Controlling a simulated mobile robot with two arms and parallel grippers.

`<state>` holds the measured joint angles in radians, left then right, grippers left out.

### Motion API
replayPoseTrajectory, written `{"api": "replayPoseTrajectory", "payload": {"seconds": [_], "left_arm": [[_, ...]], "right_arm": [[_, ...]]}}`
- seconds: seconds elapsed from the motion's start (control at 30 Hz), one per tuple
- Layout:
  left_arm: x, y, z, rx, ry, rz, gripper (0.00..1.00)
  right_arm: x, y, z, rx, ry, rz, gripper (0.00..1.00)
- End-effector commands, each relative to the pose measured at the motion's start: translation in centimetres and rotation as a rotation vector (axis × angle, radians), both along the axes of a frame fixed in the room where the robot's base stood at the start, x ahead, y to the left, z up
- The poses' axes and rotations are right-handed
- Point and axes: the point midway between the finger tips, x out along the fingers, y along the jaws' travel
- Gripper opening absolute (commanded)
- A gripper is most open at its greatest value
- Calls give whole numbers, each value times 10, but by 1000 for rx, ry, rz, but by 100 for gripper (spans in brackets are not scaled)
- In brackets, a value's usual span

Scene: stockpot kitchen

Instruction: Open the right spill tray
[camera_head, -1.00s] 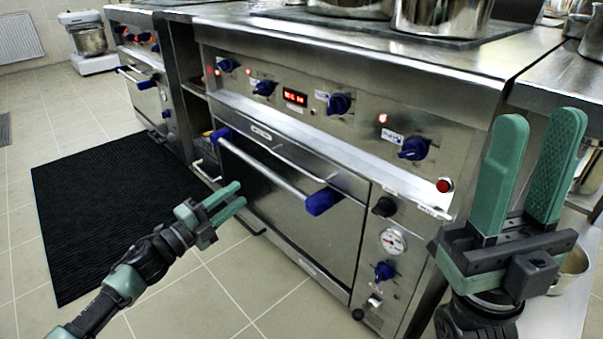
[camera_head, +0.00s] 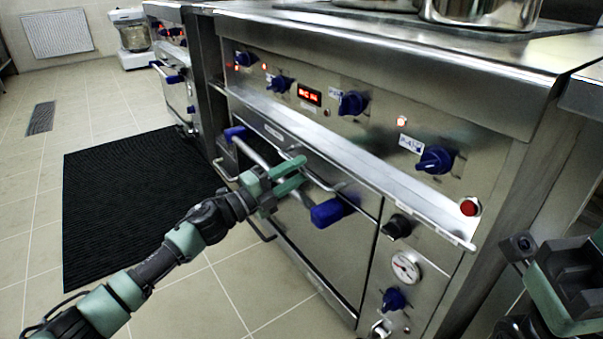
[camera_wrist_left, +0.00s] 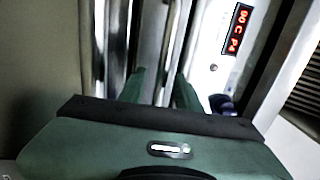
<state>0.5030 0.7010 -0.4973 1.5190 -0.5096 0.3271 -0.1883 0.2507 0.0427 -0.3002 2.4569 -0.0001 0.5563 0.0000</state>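The spill tray front (camera_head: 361,194) is a narrow steel strip under the control panel ledge. Its thin bar handle (camera_head: 327,186) runs along it, above the oven door, and looks closed. My left gripper (camera_head: 298,175) is at this handle, with its green fingers partly covering it. In the left wrist view, the two fingers (camera_wrist_left: 160,88) stand apart with bright steel bars ahead and between them. I cannot tell whether they touch the handle. My right gripper (camera_head: 562,285) shows only its body at the lower right; its fingers are cut off.
The oven door's bar handle with blue ends (camera_head: 330,211) sits just below and in front of the tray handle. Blue knobs (camera_head: 436,160) and a red button (camera_head: 470,207) are on the panel. Pots (camera_head: 480,12) stand on top. A black mat (camera_head: 130,195) lies on the floor.

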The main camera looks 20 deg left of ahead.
Motion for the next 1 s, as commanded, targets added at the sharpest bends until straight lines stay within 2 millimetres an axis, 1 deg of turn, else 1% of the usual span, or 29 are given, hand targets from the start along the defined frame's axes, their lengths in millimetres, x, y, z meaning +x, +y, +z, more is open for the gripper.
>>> {"api": "replayPoseTrajectory", "payload": {"seconds": [0.03,0.17,0.43,0.47,0.5,0.53,0.57,1.0], "left_arm": [[4,-3,1,-1,-2,1,33],[9,-7,2,1,0,1,33],[10,-7,3,0,1,1,33],[10,-7,3,0,1,1,25],[10,-7,3,0,1,1,14],[10,-7,3,0,1,1,6],[10,-7,3,0,1,1,0],[10,-7,2,1,2,1,0]], "right_arm": [[-2,0,0,0,-8,0,36],[-3,0,1,-1,-14,-1,36],[-3,0,2,-1,-15,-1,36],[-3,0,2,-1,-14,-1,36],[-3,0,2,-1,-14,-1,36],[-3,0,2,-1,-14,0,36],[-3,0,2,-1,-14,-1,36],[-3,0,2,-1,-14,0,36]]}}
